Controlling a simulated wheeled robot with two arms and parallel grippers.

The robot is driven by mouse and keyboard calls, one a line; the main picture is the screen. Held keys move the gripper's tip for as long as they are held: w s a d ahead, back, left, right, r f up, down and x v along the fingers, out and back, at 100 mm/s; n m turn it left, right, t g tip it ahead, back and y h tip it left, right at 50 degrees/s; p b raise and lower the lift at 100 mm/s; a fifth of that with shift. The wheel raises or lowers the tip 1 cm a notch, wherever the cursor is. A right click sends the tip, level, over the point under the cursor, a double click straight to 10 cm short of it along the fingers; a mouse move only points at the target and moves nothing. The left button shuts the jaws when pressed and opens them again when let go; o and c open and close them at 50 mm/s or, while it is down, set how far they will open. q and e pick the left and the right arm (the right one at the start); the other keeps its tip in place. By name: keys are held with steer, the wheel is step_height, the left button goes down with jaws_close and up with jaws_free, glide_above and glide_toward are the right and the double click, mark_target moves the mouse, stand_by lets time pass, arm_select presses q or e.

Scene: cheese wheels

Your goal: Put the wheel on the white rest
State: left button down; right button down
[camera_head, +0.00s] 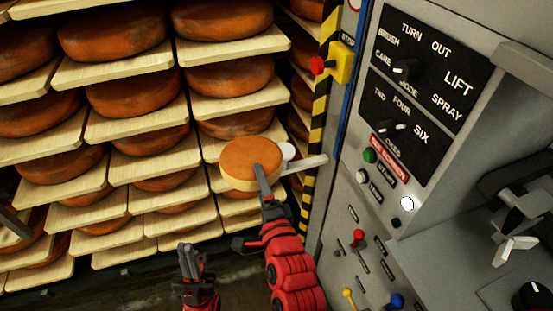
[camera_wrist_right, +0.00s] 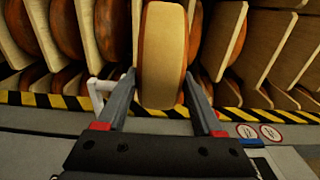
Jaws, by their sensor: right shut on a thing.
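The wheel (camera_head: 250,157), with orange faces and a pale rim, is held up in front of the shelves. My right gripper (camera_head: 258,172) is shut on it, with one dark finger across its upper face. In the right wrist view the wheel (camera_wrist_right: 163,55) shows rim-on between both fingers. The white rest (camera_head: 306,163) shows as a pale bar and a round end just right of the wheel, partly hidden behind it. White parts also show left of the wheel in the wrist view (camera_wrist_right: 97,92). I cannot tell whether wheel and rest touch. My left gripper (camera_head: 190,262) is low and apart from both.
Shelves (camera_head: 224,103) with many large orange wheels fill the back and left. A grey control panel (camera_head: 335,215) with knobs, buttons and levers stands at the right. A yellow-black striped post (camera_head: 318,110) with a red button on a yellow box (camera_head: 341,63) stands between them.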

steer(key=shift+w+d+f+b, duration=0.15)
steer(key=shift+w+d+b, duration=0.4)
steer(key=shift+w+d, duration=0.1)
steer(key=w+d+f+p, duration=0.4)
steer(key=w+d, duration=0.3)
steer(key=w, duration=0.4)
steer(key=shift+f+p, duration=0.15)
steer(key=shift+p, duration=0.5)
steer(key=shift+c, duration=0.2)
jaws_free()
steer(key=shift+f, duration=0.2)
steer(key=shift+s+d, duration=0.1)
